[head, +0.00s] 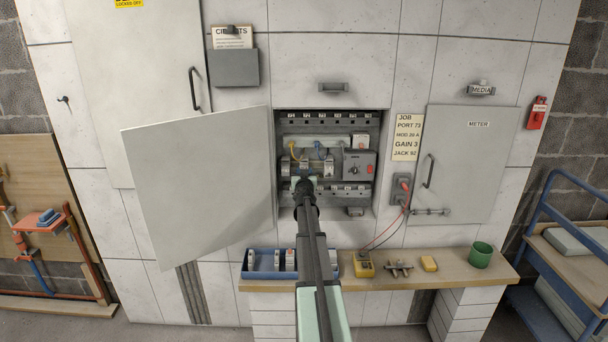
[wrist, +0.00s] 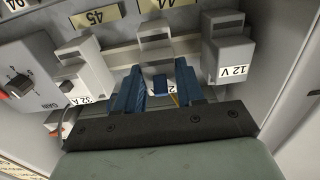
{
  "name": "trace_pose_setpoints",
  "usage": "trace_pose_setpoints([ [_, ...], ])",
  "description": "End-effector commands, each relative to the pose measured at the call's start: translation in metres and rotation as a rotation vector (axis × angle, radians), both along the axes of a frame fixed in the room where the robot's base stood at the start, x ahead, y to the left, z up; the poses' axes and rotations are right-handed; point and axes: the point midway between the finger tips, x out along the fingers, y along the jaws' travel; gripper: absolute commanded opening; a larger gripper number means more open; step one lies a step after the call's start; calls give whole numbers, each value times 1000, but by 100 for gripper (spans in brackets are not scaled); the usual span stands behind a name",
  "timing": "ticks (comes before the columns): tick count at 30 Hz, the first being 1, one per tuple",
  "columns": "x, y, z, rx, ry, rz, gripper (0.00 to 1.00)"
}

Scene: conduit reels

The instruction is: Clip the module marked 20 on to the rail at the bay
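My gripper (head: 305,186) reaches into the open cabinet. In the wrist view its two blue fingers (wrist: 158,90) stand on either side of a pale grey module (wrist: 155,38) and appear to press on it. Part of the module's marking, a "2", shows between the fingers; the rest is hidden. The module is upright at the rail (wrist: 117,53), in the gap between a module marked 32 A (wrist: 84,76) and one marked 12 V (wrist: 229,55). I cannot tell whether it is seated on the rail. In the head view my gripper hides it.
A grey unit with a GAIN dial (head: 358,166) stands right of the bay. The cabinet door (head: 200,185) hangs open at the left. A blue tray (head: 262,276) with several modules, a yellow meter (head: 364,267) and a green cup (head: 481,254) stand on the shelf below.

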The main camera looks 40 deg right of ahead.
Motion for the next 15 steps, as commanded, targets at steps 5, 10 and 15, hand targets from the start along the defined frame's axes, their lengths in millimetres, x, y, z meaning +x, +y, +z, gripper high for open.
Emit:
trace_pose_setpoints([
  [5, 1, -1, 0, -1, -1, 0, 55],
  [10, 1, -1, 0, 0, 0, 0, 67],
  [15, 0, 0, 0, 1, 1, 0, 67],
])
